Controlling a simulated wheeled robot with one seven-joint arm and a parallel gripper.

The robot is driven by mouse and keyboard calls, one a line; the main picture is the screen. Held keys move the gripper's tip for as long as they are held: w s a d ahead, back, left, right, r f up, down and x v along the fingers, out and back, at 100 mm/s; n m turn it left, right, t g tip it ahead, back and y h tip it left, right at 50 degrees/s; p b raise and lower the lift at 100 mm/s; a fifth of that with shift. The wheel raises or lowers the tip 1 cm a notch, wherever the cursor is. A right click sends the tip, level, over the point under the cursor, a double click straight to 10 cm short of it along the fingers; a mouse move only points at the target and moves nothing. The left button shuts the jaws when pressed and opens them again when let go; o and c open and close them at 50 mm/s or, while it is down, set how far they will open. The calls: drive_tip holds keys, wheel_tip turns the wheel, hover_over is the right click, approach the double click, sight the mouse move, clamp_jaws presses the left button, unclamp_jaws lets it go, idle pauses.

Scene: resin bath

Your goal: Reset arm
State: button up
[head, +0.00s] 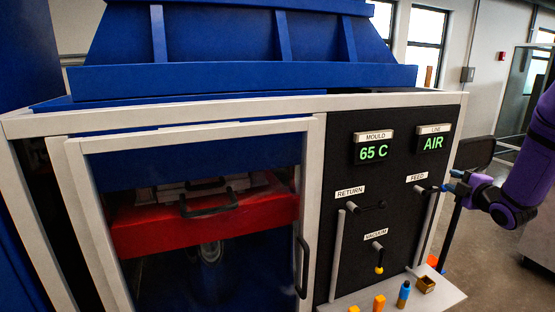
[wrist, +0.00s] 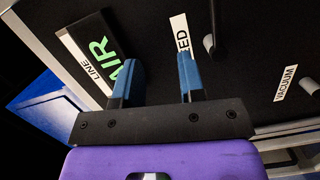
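My gripper (head: 455,188) is at the right of the machine's black panel, beside the FEED lever (head: 429,220). In the wrist view its two blue fingers (wrist: 158,78) are apart, and I see nothing held between them. In the head view the fingertips are close to the black end of the FEED lever; I cannot tell whether they touch it. The RETURN lever (head: 338,250) and the VACUUM lever (head: 379,262), with a yellow tip, are on the same panel. The displays read 65 C for MOULD (head: 372,152) and AIR for LINE (head: 433,143).
A framed door (head: 191,135) with a black handle closes the left bay, where a red mould (head: 140,232) shows. A ledge (head: 445,292) below the panel holds several small orange and blue items. A dark panel on a post (head: 473,153) stands near my arm. Floor shows at right.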

drive_tip(key=s+a+r+m+g+h, duration=0.5)
drive_tip(key=s+a+r+m, duration=0.65)
drive_tip(key=r, duration=0.25)
drive_tip(key=s+a+m+g+y, duration=0.1)
drive_tip(key=s+a+m+g, duration=0.2)
drive_tip(key=s, duration=1.1)
drive_tip(key=s+a+m+g+y, duration=0.1)
drive_tip(key=s+a+m+g, duration=0.2)
drive_tip(key=s+a, duration=0.6)
drive_tip(key=s+g, duration=0.1)
drive_tip(key=s, duration=0.4)
drive_tip(key=shift+f+m, duration=0.15)
drive_tip(key=shift+m, duration=0.2)
